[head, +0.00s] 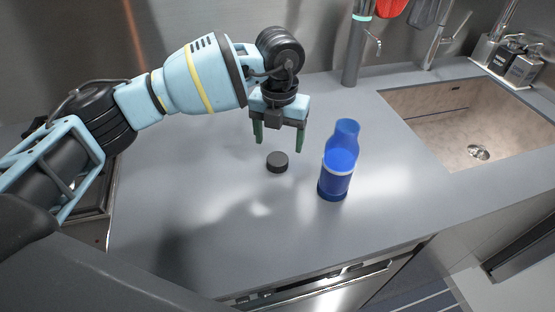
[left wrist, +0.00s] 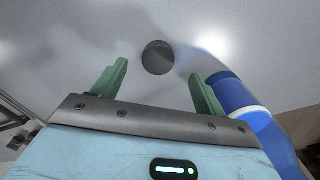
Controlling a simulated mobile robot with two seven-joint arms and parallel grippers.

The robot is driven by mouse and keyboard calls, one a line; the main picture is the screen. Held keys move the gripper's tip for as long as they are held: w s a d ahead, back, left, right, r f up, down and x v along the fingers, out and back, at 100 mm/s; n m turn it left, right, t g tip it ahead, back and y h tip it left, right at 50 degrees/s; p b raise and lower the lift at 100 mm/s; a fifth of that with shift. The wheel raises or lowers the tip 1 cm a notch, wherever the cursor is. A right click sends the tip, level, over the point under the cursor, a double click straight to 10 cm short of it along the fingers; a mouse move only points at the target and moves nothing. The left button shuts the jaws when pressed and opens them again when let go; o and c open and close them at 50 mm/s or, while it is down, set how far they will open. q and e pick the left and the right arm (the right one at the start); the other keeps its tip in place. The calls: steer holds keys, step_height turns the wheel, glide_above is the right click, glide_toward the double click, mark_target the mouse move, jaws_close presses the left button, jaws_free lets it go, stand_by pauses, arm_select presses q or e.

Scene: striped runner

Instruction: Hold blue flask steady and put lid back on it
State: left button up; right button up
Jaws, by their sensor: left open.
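The blue flask (head: 338,162) stands upright on the grey counter, with a white band around it and its top uncovered. It also shows at the right edge of the left wrist view (left wrist: 236,96). The dark round lid (head: 277,162) lies on the counter to the left of the flask, apart from it. My left gripper (head: 279,145) is open and empty, pointing down above the lid. In the left wrist view the lid (left wrist: 158,57) appears beyond and between the green fingertips. The right gripper is not in view.
The sink (head: 470,125) is set into the counter (head: 230,220) at the right. A grey cylinder (head: 355,50) stands at the back by the wall, and dark containers (head: 522,68) stand behind the sink. The counter in front of the lid is clear.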

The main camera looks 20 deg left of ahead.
mark_target(278, 158)
arm_select(q)
steer(key=shift+s+f, duration=0.1)
steer(key=shift+f, duration=2.5)
steer(key=c, duration=1)
step_height(278, 158, up, 10)
steer(key=shift+r, duration=0.1)
